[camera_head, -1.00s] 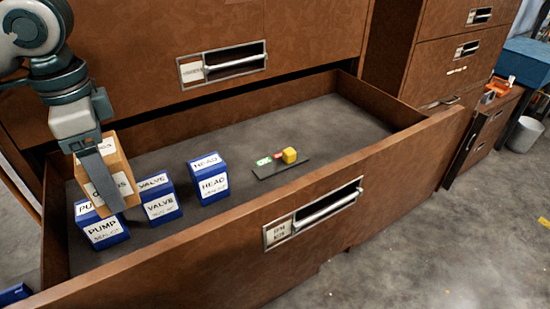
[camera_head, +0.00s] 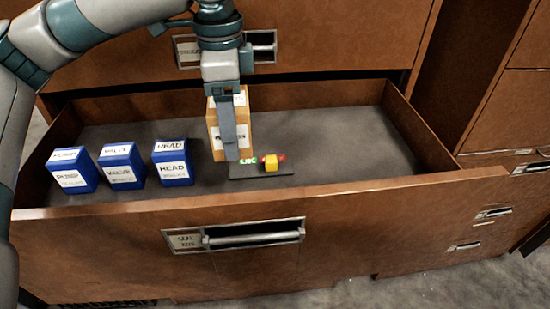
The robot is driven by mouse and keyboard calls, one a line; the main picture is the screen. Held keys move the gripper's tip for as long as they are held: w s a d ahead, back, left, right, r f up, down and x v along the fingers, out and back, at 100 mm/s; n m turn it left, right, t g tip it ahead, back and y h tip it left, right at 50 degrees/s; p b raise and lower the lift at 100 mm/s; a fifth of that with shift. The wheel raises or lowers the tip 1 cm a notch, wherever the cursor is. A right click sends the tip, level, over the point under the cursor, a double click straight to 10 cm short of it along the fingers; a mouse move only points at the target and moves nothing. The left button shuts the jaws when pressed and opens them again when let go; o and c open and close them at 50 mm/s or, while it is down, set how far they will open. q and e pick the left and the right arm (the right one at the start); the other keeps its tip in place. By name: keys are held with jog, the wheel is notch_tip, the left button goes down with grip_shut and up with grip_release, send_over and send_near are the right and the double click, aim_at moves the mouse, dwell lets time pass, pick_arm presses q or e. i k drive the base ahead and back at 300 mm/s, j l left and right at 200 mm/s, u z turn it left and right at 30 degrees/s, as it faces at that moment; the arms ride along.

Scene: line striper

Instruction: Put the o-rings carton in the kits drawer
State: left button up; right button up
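The o-rings carton (camera_head: 215,138) is an orange-tan box with white labels. My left gripper (camera_head: 229,140) is shut on it from above; one finger covers part of its front face, and the far finger is hidden. The carton is upright inside the outline of the open kits drawer (camera_head: 360,198), just behind a dark plate. I cannot tell whether its bottom touches the drawer floor (camera_head: 350,140). The drawer front has a label reading like "SEAL KITS" (camera_head: 186,240) and a bar handle (camera_head: 253,237). My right gripper is not in view.
Blue boxes labelled PUMP (camera_head: 73,171), VALVE (camera_head: 122,166) and HEAD (camera_head: 172,163) stand in a row at the drawer's left. The drawer's right side is clear.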

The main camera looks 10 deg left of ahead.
aim_at(354, 163)
jog(key=i+l, duration=0.1)
jog(key=l, duration=0.3)
jog(key=i+l, duration=0.1)
jog(key=l, duration=0.3)
jog(key=i+l, duration=0.1)
jog(key=l, duration=0.3)
